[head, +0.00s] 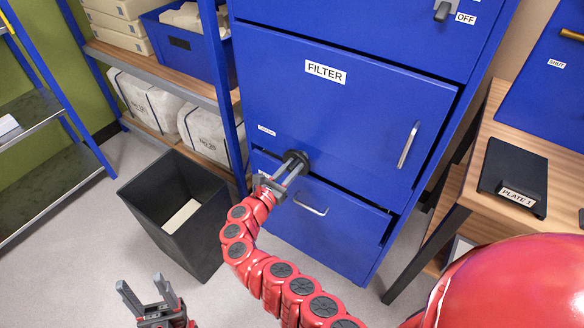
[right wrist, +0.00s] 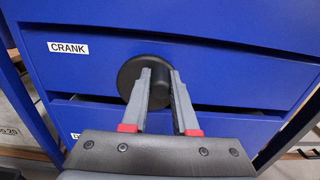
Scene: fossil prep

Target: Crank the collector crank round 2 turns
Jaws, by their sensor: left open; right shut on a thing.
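The collector crank (head: 298,157) is a round black piece on the front of the blue cabinet, below the FILTER door. It also shows in the right wrist view (right wrist: 128,76), right of a CRANK label (right wrist: 68,48). My right gripper (head: 289,166) reaches up to it and is shut on the crank, its fingertips in front of the black disc. My left gripper (head: 143,282) is open and empty, low at the left, above the floor.
The FILTER door (head: 345,110) with a vertical handle is above the crank. A drawer (head: 325,222), slightly ajar, is just below. A dark bin (head: 139,196) stands on the floor to the left. Shelves (head: 181,68) are at left; a wooden bench with a PLATE 1 tray (head: 500,165) is at right.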

